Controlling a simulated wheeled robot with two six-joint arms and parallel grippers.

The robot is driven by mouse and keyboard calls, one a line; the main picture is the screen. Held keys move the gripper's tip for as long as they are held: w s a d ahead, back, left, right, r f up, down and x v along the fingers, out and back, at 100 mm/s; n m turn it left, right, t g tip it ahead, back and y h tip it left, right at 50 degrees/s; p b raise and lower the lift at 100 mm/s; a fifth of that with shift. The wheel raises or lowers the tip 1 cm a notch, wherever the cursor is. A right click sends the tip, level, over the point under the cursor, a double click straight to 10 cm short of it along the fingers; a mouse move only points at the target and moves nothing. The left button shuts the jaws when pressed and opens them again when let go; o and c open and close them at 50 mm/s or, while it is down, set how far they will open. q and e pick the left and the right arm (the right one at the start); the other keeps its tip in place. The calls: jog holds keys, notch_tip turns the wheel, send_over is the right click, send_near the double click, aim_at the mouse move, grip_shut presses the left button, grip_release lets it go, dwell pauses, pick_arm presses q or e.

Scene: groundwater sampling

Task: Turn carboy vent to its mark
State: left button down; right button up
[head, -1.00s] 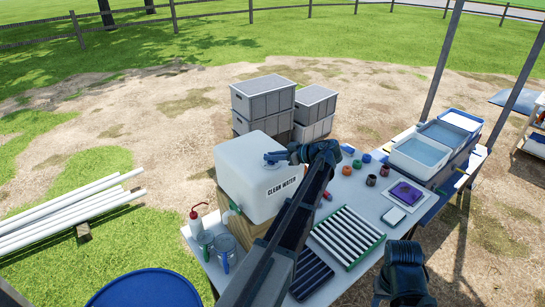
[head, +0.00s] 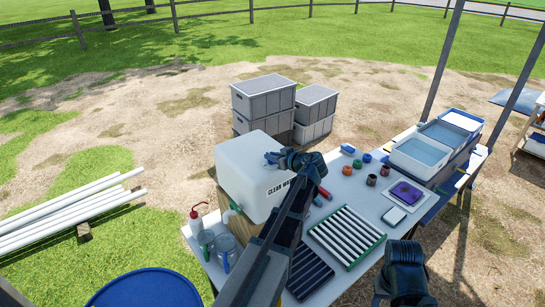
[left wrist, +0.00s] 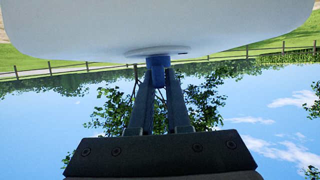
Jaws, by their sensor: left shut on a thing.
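The white carboy (head: 238,168) labelled "CLEAN WATER" stands on a wooden block on the table. Its small blue vent (head: 270,157) is on top, partly covered by my left gripper (head: 275,158). In the left wrist view, the fingers of my left gripper (left wrist: 158,80) are shut on the blue vent (left wrist: 158,62), against the pale carboy wall (left wrist: 160,25). The mark cannot be made out. A dark part of my right arm shows at the lower right, but its fingers do not.
The table (head: 335,195) holds a striped rack (head: 346,236), several small colored caps and jars, a purple item (head: 406,192) and blue-grey water tubs (head: 420,152). Grey crates (head: 263,98) stand behind on the ground.

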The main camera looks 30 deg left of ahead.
pick_arm(q)
jog(key=c, duration=0.9)
grip_release()
jog(key=p+v, duration=0.5)
jog(key=v, duration=0.9)
jog(key=shift+a, duration=0.1)
